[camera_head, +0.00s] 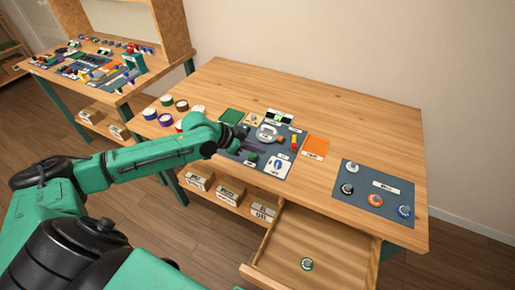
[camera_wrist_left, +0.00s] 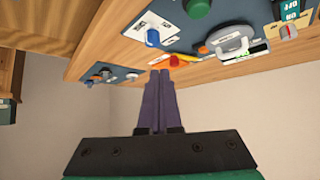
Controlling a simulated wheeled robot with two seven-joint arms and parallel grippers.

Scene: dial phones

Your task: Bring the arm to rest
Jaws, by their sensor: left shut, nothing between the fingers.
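My green left arm reaches in from the left in the head view. Its dark left gripper (camera_head: 238,138) is over the left part of the blue-grey panel (camera_head: 290,183) on the wooden table. In the left wrist view the two purple-grey fingers of the left gripper (camera_wrist_left: 161,73) are together, with nothing between them. They appear apart from the panel. The arm hides part of the panel's left side. My right gripper is not in view.
A second panel with several knobs (camera_head: 375,200) is at right. An open drawer (camera_head: 325,250) juts out in front. The table's back right is bare.

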